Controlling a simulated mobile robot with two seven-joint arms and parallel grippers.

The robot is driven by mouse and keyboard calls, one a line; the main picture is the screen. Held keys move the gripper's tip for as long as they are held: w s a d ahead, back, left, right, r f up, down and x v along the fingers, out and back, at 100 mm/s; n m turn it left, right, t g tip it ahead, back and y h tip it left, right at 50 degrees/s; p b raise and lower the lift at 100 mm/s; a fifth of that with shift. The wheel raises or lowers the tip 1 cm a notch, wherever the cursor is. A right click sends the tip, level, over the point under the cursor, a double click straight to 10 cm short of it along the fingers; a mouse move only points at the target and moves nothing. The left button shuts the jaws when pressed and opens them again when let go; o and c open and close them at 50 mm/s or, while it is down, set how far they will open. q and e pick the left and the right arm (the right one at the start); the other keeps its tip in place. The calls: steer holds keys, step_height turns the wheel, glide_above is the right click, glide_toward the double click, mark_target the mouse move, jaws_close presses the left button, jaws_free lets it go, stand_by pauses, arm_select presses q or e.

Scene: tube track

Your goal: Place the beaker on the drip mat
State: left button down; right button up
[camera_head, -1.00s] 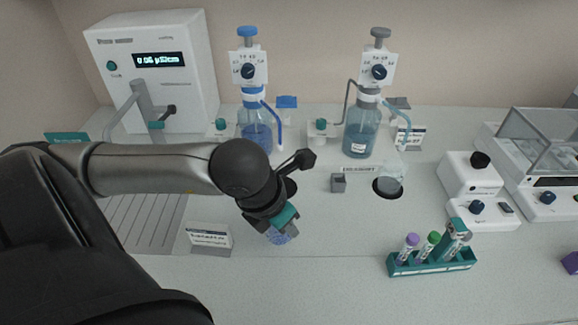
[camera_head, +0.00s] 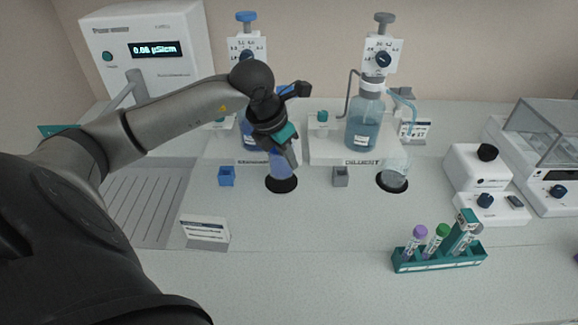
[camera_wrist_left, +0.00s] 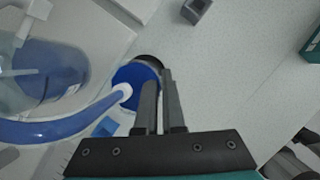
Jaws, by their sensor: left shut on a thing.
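My left gripper (camera_head: 289,143) is shut on the beaker (camera_head: 280,165), a small clear vessel with blue contents, held roughly upright. The beaker is at the black round drip mat (camera_head: 281,185) in front of the blue-topped bottle; its lower end overlaps the mat. I cannot tell whether it touches. In the left wrist view the gripper fingers (camera_wrist_left: 160,103) are at the side of the beaker (camera_wrist_left: 137,76), with a dark edge of the mat (camera_wrist_left: 149,61) behind. The blue spout's white tip shows over the beaker.
The blue dispenser bottle (camera_head: 249,130) stands close behind the beaker. A second bottle (camera_head: 364,124) and a clear beaker (camera_head: 396,170) on another dark disc are to the right. A tube rack (camera_head: 440,257) is at front right, and a sign (camera_head: 205,229) at front left.

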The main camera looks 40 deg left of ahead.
mark_target(289, 174)
arm_select(q)
steer(key=shift+w+a+f, duration=0.15)
steer(key=shift+w, duration=0.1)
step_height(289, 174, down, 3)
steer(key=shift+f, duration=0.15)
steer(key=c, duration=1)
jaws_free()
steer(key=v, duration=1.2)
